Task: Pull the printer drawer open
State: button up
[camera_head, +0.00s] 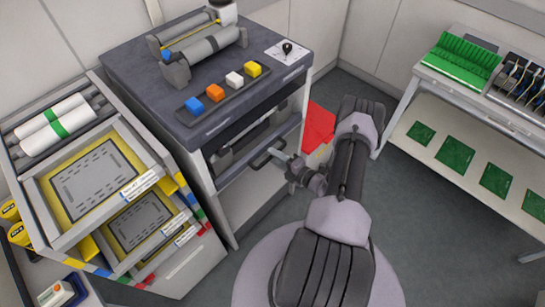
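The printer (128,60) is a grey cabinet with a dark top, left of the middle. Its front faces the lower right and has a dark opening with a drawer (232,170) under it. A dark bar handle (263,161) shows on the drawer front. My gripper (280,155) is at the right end of this handle, with light-coloured fingers pointing at it. Whether the fingers are around the handle or just beside it is too small to tell. Whether they are open or shut cannot be seen. How far the drawer stands out is unclear.
A trolley with framed stencils (60,245) and white rolls stands close on the left. A red object (320,125) lies on the floor behind my arm. A bench with green boards (410,88) stands at the right. Grey floor (425,215) between is clear.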

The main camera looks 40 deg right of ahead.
jog(key=shift+x, duration=0.85)
grip_shut()
dwell(0.8)
